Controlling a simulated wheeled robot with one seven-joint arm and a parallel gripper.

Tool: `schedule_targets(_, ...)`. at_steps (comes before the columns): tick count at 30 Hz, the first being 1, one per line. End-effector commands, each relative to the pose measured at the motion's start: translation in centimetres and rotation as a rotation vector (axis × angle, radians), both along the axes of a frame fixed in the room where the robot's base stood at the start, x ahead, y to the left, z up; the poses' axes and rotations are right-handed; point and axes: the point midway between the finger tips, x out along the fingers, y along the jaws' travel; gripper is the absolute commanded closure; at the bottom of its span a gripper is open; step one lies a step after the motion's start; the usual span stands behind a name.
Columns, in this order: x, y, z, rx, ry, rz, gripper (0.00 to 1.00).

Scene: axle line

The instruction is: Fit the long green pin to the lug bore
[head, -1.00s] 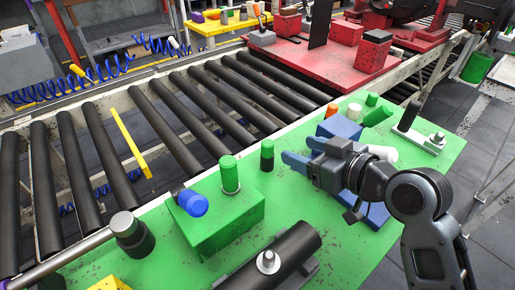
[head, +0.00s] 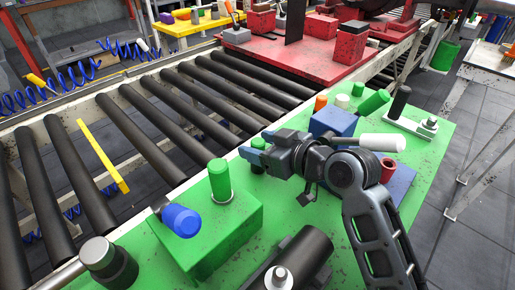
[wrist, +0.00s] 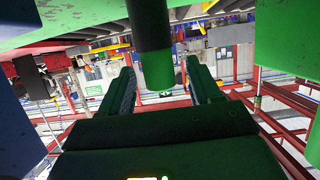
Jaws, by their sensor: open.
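A dark pin with a green end (head: 258,169) stands on the green bench (head: 330,225), mostly hidden behind my gripper in the head view. In the wrist view its green end (wrist: 157,72) shows in line with the gap between my fingers. My gripper (head: 255,149) is open, with its blue fingers pointing left, close to this pin. Whether it touches it I cannot tell. A green pin (head: 220,180) with a silver collar stands upright in the green block (head: 225,235); a blue cylinder (head: 181,220) sticks out of the block's side. I cannot tell which part is the lug bore.
Behind my gripper are a blue block (head: 333,121), a tilted green cylinder (head: 374,102) and a white cylinder (head: 381,142). A black cylinder (head: 303,254) lies at the front. The roller conveyor (head: 150,130) runs along the bench's far side.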

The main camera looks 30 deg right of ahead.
Motion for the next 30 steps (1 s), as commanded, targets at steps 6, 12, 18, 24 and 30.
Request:
schedule_targets(6, 2.2, 0.8, -0.8, 0.002, -0.001, 0.001, 0.37)
schedule_targets(12, 2.4, 0.8, -0.9, 0.001, 0.0, 0.0, 0.37)
schedule_targets(18, 2.4, 0.8, -0.9, 0.0, 0.0, 0.0, 0.49)
schedule_targets(24, 2.4, 0.8, -0.9, 0.0, 0.0, 0.0, 0.69)
schedule_targets(30, 2.4, 0.8, -0.9, 0.0, 0.0, 0.0, 0.88)
